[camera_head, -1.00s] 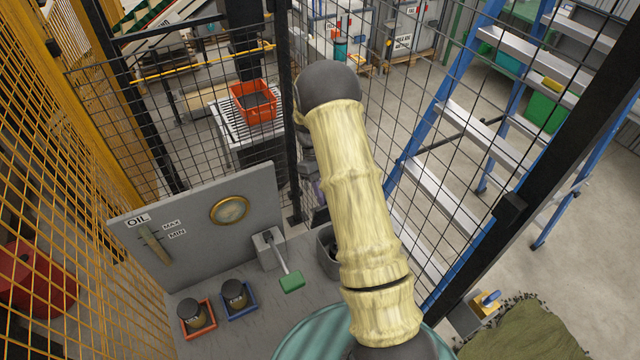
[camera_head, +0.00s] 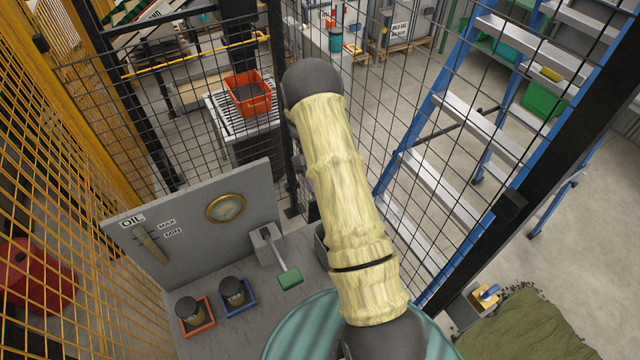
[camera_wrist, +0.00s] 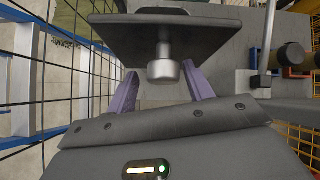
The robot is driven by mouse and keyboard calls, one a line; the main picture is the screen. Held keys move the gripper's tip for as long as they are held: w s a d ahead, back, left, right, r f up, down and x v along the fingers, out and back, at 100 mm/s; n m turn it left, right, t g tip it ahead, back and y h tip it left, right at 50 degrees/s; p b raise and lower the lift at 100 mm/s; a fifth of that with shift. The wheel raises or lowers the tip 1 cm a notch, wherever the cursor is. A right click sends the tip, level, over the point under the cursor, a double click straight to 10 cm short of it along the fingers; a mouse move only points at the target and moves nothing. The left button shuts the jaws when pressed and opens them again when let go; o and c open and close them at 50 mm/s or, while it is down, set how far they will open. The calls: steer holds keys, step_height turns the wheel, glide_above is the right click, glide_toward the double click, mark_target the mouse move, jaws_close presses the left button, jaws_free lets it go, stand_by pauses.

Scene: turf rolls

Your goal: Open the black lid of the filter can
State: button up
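In the wrist view a dark, tilted plate (camera_wrist: 205,32), which looks like the black lid, stands beyond my gripper with a pale metal knob (camera_wrist: 163,71) towards me. My gripper (camera_wrist: 159,78) is open, its two purple fingers spread to the left and right of the knob. I see gaps between the fingers and the knob; whether the fingers reach level with it I cannot tell. In the head view a grey container (camera_head: 321,245), perhaps the filter can, shows only as an edge beside my arm, which hides my gripper and the lid there.
Two dark-capped jars stand in a red tray (camera_head: 197,325) and a blue tray (camera_head: 238,308) on the grey bench. A green-ended lever (camera_head: 289,278) is close to the container. An oil panel (camera_head: 190,225) stands behind. Mesh fencing and a blue ladder (camera_head: 455,190) flank the right side.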

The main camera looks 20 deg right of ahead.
steer(key=shift+w+a+r, duration=0.1)
steer(key=shift+a+r, duration=0.05)
steer(key=v, duration=1.7)
steer(key=shift+r+b, duration=0.15)
steer(key=shift+b, duration=0.15)
stand_by(0.4)
